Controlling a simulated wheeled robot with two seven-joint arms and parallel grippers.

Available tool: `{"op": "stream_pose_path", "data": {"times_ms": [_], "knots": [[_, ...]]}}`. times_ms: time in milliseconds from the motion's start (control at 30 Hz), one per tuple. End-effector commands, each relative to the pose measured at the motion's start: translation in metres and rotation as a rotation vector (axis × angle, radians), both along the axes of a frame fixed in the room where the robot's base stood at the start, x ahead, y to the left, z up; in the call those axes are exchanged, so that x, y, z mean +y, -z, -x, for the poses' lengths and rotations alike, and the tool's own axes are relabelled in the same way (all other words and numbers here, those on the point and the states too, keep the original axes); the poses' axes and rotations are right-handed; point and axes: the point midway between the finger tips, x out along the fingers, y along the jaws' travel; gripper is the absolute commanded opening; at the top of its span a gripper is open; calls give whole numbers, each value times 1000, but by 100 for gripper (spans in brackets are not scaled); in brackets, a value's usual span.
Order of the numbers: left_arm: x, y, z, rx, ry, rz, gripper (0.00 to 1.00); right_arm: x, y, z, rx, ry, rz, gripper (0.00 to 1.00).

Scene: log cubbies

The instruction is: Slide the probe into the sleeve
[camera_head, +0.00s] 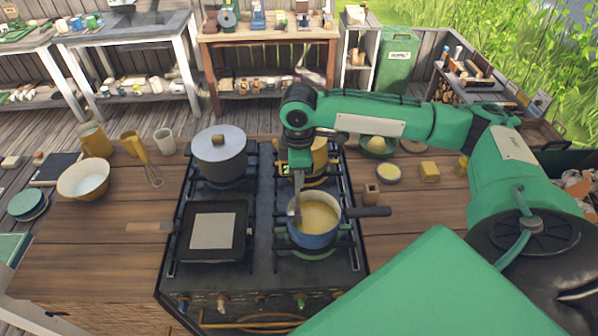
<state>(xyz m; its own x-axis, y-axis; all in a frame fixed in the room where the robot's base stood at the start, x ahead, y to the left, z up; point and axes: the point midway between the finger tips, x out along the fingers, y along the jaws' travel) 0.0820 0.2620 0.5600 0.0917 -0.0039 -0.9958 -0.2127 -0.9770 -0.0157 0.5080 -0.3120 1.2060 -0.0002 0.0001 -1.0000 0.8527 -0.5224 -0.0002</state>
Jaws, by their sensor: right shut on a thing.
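My right gripper (298,168) points down over the stove and is shut on the probe. The probe's small yellow-lit head (284,170) shows beside the fingers. A thin grey stem (297,203) runs down from there to the left rim of a blue saucepan (313,240) of yellow liquid. I cannot tell whether its tip touches the liquid. A small brown upright block (371,194), which looks like the sleeve, stands on the wooden counter right of the stove, apart from the probe. Its opening is too small to make out clearly. My left gripper is not in view.
The saucepan's dark handle (368,212) sticks out right, in front of the brown block. A lidded grey pot (219,155) and a square pan (212,231) occupy the left burners. A yellow pot (318,157) stands behind. A small dish (388,174) and yellow block (429,171) lie right.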

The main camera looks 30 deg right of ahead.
Motion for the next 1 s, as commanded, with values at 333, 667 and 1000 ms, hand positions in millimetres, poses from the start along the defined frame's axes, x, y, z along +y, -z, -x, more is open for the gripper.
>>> {"op": "stream_pose_path", "data": {"times_ms": [333, 667, 1000], "knots": [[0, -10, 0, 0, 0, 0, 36, 0, -1, 0, 0, 0, 0, 0], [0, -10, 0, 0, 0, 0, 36, 0, 0, 0, 0, 0, 0, 0], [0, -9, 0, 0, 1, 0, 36, 0, 7, 0, 0, 0, -1, 0]]}}
